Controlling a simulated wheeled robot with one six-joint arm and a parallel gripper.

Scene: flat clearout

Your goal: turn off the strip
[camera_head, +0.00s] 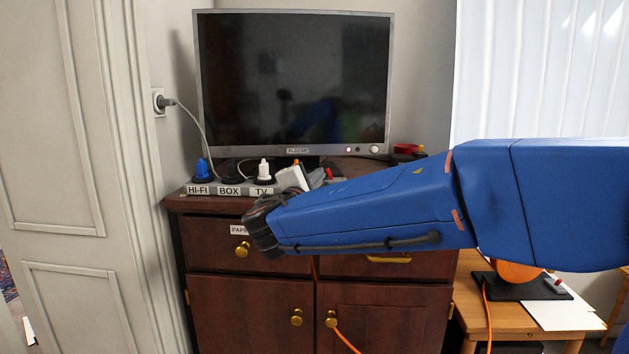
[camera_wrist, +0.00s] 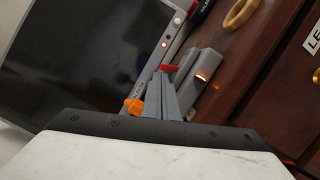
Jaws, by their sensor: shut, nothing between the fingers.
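The grey power strip (camera_head: 214,189) lies along the cabinet top below the monitor, labelled HI-FI, BOX and TV. A blue plug (camera_head: 202,170) and a white plug (camera_head: 264,170) stand in it; my arm hides part of its right side. In the wrist view, a grey block that looks like the strip's end (camera_wrist: 207,64) carries a red switch (camera_wrist: 169,68) and a glowing orange spot (camera_wrist: 202,78). My gripper (camera_wrist: 159,76) is shut and empty, its tips close beside the red switch. Contact is unclear. In the head view my gripper (camera_head: 316,178) is above the strip's right part.
The monitor (camera_head: 295,80) stands right behind the strip, with a red light on its frame. A cord runs to the wall socket (camera_head: 158,102). A side table (camera_head: 510,315) stands at the right.

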